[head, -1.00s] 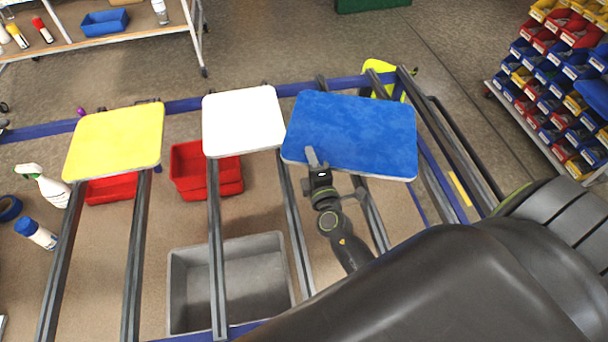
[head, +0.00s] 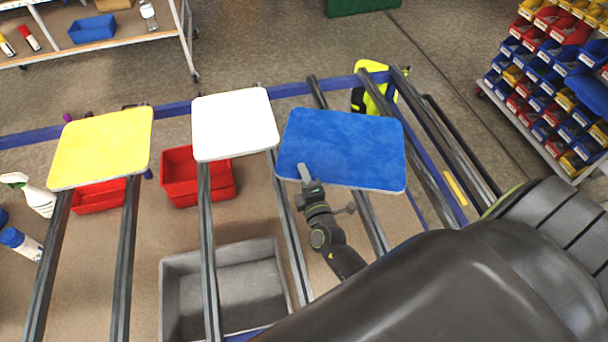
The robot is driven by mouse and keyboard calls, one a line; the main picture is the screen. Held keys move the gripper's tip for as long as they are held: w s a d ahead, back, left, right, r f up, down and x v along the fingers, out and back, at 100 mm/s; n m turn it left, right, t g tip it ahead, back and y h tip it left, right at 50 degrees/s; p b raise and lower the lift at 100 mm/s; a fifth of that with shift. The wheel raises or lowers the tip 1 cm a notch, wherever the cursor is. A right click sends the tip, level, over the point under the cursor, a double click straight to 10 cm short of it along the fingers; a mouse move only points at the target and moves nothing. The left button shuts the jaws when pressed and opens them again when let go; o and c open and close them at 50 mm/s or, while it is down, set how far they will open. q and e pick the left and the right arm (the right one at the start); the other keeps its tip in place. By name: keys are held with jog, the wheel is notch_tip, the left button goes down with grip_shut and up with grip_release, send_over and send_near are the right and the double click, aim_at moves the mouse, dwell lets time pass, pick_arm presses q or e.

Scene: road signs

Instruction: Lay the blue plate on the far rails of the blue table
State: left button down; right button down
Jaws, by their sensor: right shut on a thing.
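The blue plate (head: 345,145) is a flat rectangle with rounded corners and a pale edge, over the far end of the rails at the right of the head view. My right gripper (head: 305,178) is shut on its near left edge. I cannot tell whether the plate touches the rails below it. The blue table (head: 294,90) has a blue far beam and dark rails (head: 292,235) running towards me. A white plate (head: 234,124) and a yellow plate (head: 102,148) lie on the far rails to the left. My left gripper is not in view.
Red bins (head: 197,174) and a grey crate (head: 222,285) sit below the rails. A yellow and black object (head: 371,90) is behind the blue plate. A rack of coloured bins (head: 548,85) stands at the right.

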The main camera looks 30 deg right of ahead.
jog(key=shift+r, duration=0.1)
jog(key=c, duration=1.4)
grip_release()
jog(key=shift+f, duration=0.2)
jog(key=shift+r, duration=0.15)
jog(key=shift+s+a+f+b, duration=0.15)
jog(key=shift+s+f+b, duration=0.15)
jog(key=shift+s+b, duration=0.25)
jog(key=b+v, duration=0.4)
jog(key=v, duration=0.2)
jog(key=shift+s+r, duration=0.25)
